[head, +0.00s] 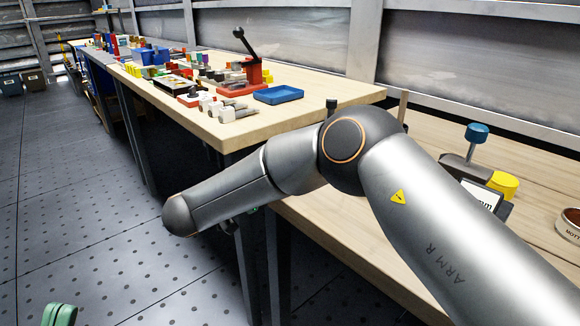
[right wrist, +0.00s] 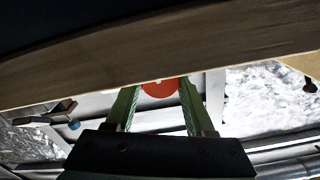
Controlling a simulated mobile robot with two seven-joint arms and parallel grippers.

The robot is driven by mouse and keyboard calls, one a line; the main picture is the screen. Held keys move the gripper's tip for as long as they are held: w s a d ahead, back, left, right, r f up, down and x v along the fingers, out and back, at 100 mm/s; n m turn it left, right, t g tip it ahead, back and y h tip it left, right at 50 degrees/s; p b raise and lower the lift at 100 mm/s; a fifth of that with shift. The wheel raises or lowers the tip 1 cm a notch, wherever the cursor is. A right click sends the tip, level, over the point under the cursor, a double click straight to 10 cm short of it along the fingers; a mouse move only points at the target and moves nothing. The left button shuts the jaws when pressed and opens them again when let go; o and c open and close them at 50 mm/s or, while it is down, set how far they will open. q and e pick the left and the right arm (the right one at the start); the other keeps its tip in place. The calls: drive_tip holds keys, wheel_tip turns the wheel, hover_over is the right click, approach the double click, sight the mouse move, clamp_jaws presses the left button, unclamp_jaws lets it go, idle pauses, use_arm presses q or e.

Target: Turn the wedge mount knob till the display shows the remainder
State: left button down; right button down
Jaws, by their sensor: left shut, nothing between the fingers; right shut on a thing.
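A dark device with a small white display (head: 480,194) stands on the right-hand bench, partly hidden by my right arm; only "mm" is readable. In the head view my right arm hides most of that gripper. My left gripper (head: 60,315) is shut and empty at the bottom left, over the floor.
The far wooden bench (head: 320,97) holds a red press (head: 245,78) with a black lever, a blue tray (head: 278,94) and many small parts. A labelled ring (head: 569,224) sits at the right edge. The perforated floor (head: 90,210) at left is clear.

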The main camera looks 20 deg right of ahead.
drive_tip(key=shift+c, duration=1.3)
unclamp_jaws()
use_arm(q)
drive_tip(key=shift+a+r, duration=0.1)
use_arm(e)
drive_tip(key=shift+a, duration=0.15)
